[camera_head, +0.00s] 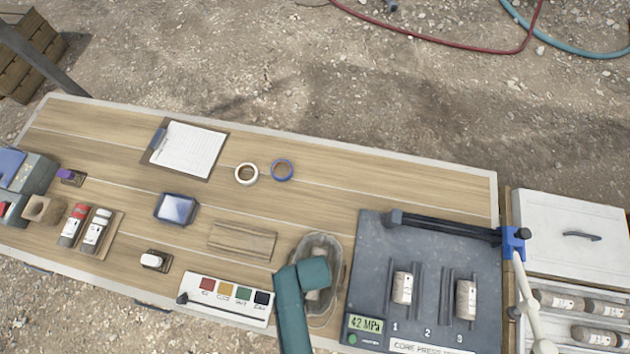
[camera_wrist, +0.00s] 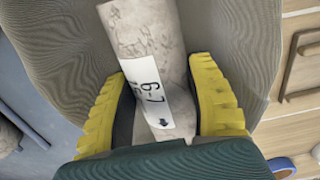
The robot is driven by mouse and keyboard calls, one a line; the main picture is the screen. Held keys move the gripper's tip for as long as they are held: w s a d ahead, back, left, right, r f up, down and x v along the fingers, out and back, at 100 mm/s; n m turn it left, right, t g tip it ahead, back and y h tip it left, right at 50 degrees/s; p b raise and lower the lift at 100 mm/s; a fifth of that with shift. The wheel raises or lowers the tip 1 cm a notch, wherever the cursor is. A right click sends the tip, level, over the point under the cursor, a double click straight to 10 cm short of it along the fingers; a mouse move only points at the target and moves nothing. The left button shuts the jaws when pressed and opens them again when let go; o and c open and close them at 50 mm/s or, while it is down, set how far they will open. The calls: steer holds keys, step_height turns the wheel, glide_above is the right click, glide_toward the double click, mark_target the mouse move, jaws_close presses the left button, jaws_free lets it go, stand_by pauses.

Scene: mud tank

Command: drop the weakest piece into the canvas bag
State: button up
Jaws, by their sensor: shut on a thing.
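The canvas bag (camera_head: 322,241) stands open on the table, left of the core press. My teal gripper is over its mouth in the head view, hiding part of it. In the wrist view my gripper (camera_wrist: 158,72) has its yellow-padded fingers shut on a pale core piece (camera_wrist: 146,30) with a white label. The bag's grey fabric (camera_wrist: 243,35) surrounds the piece there. The core press (camera_head: 375,235) reads 42 MPa. One core (camera_head: 402,288) lies in its slot 1, another (camera_head: 466,299) in slot 3; slot 2 looks empty.
A crate of cores (camera_head: 580,303) is at the right.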

steer(key=shift+f, duration=0.3)
steer(key=o, duration=1.2)
steer(key=shift+w, duration=0.1)
step_height(320, 180, up, 12)
steer(key=shift+f, duration=0.1)
steer(key=w+d+r+t+p, duration=0.3)
steer(key=w+r, duration=0.5)
steer(key=r, duration=0.6)
steer(key=w+r+m+t+p, duration=0.1)
steer(key=w+r+t+p, duration=0.35)
steer(key=r, duration=0.95)
steer(key=w+d+r+t+p, duration=0.2)
steer(key=w+r+t, duration=0.2)
steer(key=w+r, duration=0.75)
steer(key=s+r+n+t, duration=0.1)
steer(key=s+r+t, duration=0.1)
steer(key=r, duration=0.8)
steer(key=s+d+r+n+t, duration=0.1)
steer(key=r+t, duration=0.4)
steer(key=r, duration=0.5)
steer(key=s+r+n+t, duration=0.1)
steer(key=s+r+t, duration=0.2)
steer(key=r, duration=0.7)
steer(key=shift+s+d+t+p, duration=0.35)
steer(key=shift+s+p, duration=0.05)
steer(key=shift+s, duration=0.2)
